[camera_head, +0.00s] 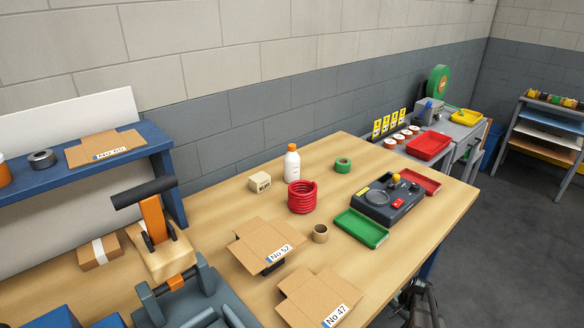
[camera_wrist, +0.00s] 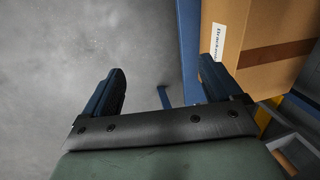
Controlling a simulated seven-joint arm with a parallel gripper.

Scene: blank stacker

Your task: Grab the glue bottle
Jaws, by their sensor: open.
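The glue bottle, a white bottle with an orange cap (camera_head: 292,163), stands upright towards the back of the wooden workbench (camera_head: 225,205), behind a red coil. It is not in the wrist view. My gripper (camera_wrist: 161,78) shows in the wrist view with its two dark fingers wide apart and nothing between them. It points at grey floor, beside a blue post and a cardboard box, away from the bottle.
The red coil (camera_head: 301,197) stands close in front of the bottle, a small wooden block (camera_head: 260,182) to its left, green tape (camera_head: 343,165) to its right. Open cartons (camera_head: 262,240), a green tray (camera_head: 361,228) and a dark control box (camera_head: 388,202) occupy the bench. A large cardboard box (camera_wrist: 262,40) is beside my right finger.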

